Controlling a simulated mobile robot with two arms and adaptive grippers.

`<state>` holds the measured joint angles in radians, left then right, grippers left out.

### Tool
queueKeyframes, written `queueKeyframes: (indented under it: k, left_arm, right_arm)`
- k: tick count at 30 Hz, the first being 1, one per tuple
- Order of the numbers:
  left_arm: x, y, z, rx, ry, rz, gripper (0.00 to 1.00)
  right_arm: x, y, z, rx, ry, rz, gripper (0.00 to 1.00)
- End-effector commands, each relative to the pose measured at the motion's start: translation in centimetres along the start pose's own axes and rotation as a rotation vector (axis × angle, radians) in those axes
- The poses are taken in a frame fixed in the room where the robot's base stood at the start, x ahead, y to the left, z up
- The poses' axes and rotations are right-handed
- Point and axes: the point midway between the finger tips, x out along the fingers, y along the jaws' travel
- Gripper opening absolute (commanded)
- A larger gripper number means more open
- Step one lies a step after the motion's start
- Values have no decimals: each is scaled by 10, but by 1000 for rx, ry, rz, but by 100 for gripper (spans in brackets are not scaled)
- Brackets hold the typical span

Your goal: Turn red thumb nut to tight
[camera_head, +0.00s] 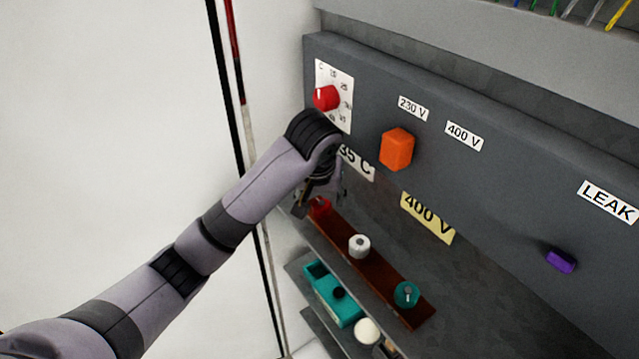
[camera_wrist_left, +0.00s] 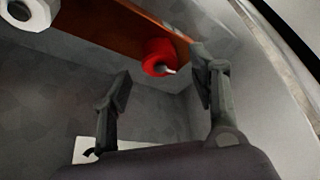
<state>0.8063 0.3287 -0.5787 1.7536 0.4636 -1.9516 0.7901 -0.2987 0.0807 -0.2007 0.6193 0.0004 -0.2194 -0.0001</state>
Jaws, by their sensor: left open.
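The red thumb nut (camera_head: 320,207) is at the upper left end of a brown rail (camera_head: 375,275), partly hidden behind my left gripper in the head view. In the left wrist view the red thumb nut (camera_wrist_left: 158,54) shows as a round red knob with a small pale pin sticking out. My left gripper (camera_head: 319,197) is open and empty. In the wrist view its two fingers (camera_wrist_left: 162,72) stand apart, with the nut beyond and between them. I cannot tell whether they touch it. My right gripper is not in view.
A white nut (camera_head: 359,245) and a teal nut (camera_head: 406,294) sit further along the rail. The grey panel above carries a red dial knob (camera_head: 326,97), an orange knob (camera_head: 397,149) and a purple knob (camera_head: 561,260). A teal box (camera_head: 330,295) stands below the rail.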

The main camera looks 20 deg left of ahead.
Motion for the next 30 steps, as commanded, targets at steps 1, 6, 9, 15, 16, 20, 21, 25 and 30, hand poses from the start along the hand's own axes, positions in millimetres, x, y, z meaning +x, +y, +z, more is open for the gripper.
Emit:
queueKeyframes:
  k: [1, 6, 9, 15, 16, 20, 21, 25, 30]
  left_arm:
    - [-13, 0, -2, 0, 8, 1, 55]
    - [-50, -2, -4, 4, 13, -3, 55]
    - [-65, -2, -3, 3, 9, -3, 55]
    - [-88, -1, -2, 1, 5, 0, 55]
    - [-90, 0, -1, 1, 4, 0, 55]
    - [-94, 0, 0, 1, 1, 0, 55]
    - [-95, 0, 0, 1, 0, 0, 55]
    - [-95, 0, 0, 0, 0, 0, 55]
    - [-94, 0, 0, 0, 0, 0, 55]
  right_arm:
    - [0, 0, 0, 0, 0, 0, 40]
    - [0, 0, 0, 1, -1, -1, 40]
    - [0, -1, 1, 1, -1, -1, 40]
    - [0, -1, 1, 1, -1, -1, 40]
    - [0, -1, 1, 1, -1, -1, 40]
    - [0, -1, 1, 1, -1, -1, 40]
    - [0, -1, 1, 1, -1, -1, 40]
    - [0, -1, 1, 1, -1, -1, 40]
    - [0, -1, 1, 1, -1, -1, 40]
